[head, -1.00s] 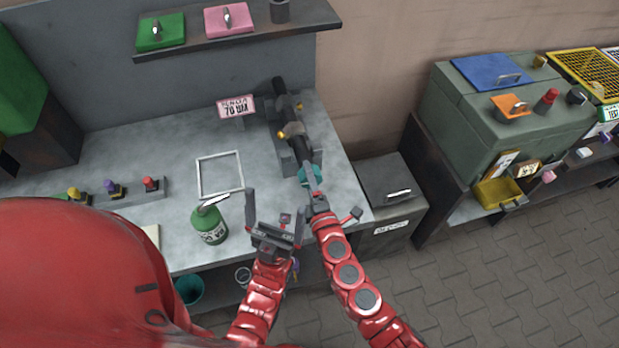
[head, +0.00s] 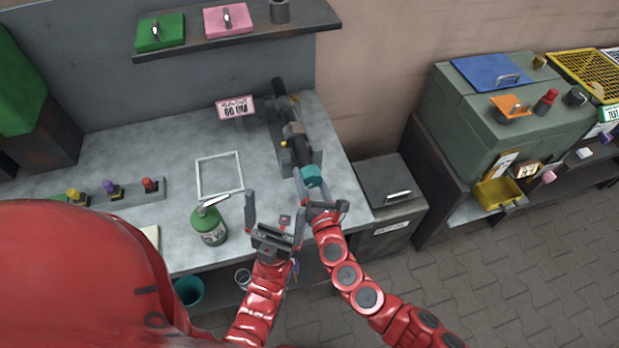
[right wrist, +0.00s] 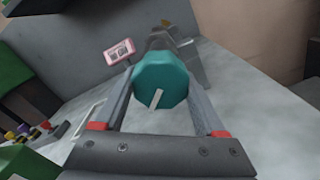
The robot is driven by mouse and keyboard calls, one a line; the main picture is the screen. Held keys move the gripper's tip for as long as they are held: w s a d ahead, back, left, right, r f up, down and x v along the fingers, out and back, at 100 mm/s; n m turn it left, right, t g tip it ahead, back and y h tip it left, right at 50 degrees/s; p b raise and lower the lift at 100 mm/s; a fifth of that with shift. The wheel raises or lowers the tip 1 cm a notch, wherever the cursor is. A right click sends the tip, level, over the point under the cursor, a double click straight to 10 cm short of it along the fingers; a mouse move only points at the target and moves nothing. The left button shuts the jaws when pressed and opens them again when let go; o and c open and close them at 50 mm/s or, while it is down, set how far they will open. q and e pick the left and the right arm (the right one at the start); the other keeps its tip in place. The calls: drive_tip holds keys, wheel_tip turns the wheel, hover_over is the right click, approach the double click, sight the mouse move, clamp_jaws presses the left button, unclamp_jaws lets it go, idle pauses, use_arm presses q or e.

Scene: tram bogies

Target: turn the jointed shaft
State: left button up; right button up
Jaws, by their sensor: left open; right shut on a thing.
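The jointed shaft (head: 301,150) is a dark rod on grey supports on the bench, slanting from the back toward the front edge. It has a brownish collar (head: 293,130) and small yellow pins (head: 284,143). A teal knob (head: 312,176) sits at its near end. My right gripper (head: 313,188) is shut on this knob. In the right wrist view the knob (right wrist: 160,80) sits between the two fingers, its white line (right wrist: 155,98) tilted a little from upright. My left gripper (head: 275,208) is open and empty, left of the right one near the bench's front edge.
A pink-framed sign (head: 235,109) stands left of the shaft; its text is hard to read. A green bottle (head: 208,225) stands left of my left gripper. A dark bin (head: 390,185) stands right of the bench.

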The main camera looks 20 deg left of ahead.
drive_tip(key=n, duration=0.3)
drive_tip(key=shift+f+n, duration=0.15)
drive_tip(key=shift+n, duration=0.25)
drive_tip(key=n+p, duration=0.1)
drive_tip(key=n, duration=0.4)
drive_tip(key=shift+d, duration=0.1)
drive_tip(key=shift+n, duration=0.3)
drive_tip(key=shift+f, duration=0.1)
drive_tip(key=o, duration=1.3)
drive_tip(key=shift+d, duration=0.1)
drive_tip(key=b+v, duration=0.2)
drive_tip(key=v, duration=1.5)
drive_tip(key=shift+s+d, duration=0.15)
